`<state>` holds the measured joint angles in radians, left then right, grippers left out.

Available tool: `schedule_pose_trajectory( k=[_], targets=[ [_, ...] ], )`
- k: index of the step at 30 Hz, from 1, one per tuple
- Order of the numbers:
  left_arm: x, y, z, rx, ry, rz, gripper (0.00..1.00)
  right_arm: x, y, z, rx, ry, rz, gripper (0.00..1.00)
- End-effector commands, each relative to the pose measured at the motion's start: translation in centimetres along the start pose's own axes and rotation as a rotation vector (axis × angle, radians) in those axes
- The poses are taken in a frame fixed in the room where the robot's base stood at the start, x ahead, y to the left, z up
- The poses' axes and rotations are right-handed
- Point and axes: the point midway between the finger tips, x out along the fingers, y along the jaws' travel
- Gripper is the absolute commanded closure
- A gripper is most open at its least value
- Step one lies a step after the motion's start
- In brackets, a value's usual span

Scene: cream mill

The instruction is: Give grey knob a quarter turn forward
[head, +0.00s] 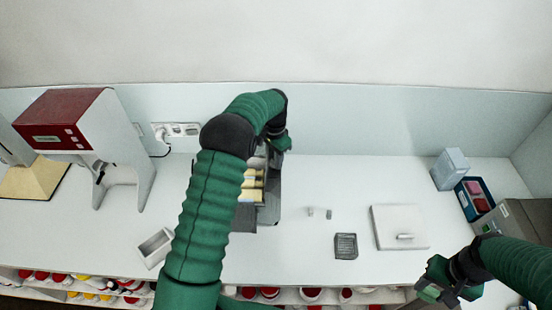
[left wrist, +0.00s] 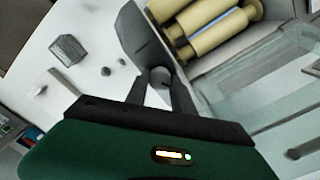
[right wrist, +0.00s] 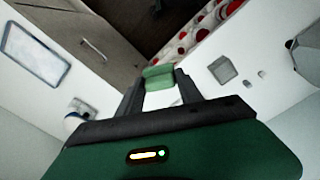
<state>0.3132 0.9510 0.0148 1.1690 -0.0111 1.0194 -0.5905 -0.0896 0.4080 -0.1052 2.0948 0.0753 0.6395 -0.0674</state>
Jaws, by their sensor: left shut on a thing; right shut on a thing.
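The cream mill (head: 269,205) stands mid-counter, partly hidden behind my left arm in the head view. Its cream rollers (left wrist: 215,30) and dark grey side plate (left wrist: 140,38) show in the left wrist view. The grey knob (left wrist: 161,75) is a small round piece at that side plate. My left gripper (left wrist: 164,84) has its two fingers on either side of the knob and is shut on it. My right gripper (right wrist: 158,88) is shut on a small green block (right wrist: 158,76), over the front right of the counter, away from the mill.
A dark ribbed box (head: 346,246), two small grey pieces (head: 319,213) and a flat white lidded panel (head: 400,227) lie right of the mill. A blue bin (head: 474,199) is at far right. A red-topped machine (head: 70,120) and an open tray (head: 156,248) are left.

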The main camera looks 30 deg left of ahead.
Motion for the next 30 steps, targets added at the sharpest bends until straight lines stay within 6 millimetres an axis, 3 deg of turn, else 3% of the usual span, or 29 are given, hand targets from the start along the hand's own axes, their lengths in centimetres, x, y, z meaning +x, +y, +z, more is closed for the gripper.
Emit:
schedule_pose_trajectory(
  k=[11,30],
  targets=[
    [0.2,-0.1,0.1,-0.135,-0.003,-0.003,1.00,0.8,0.0,0.0,0.000,0.000,0.000,0.90],
    [0.2,-0.1,0.1,-0.711,-0.004,-0.004,1.00,2.5,0.0,0.0,0.000,0.000,0.000,0.90]
  ],
)
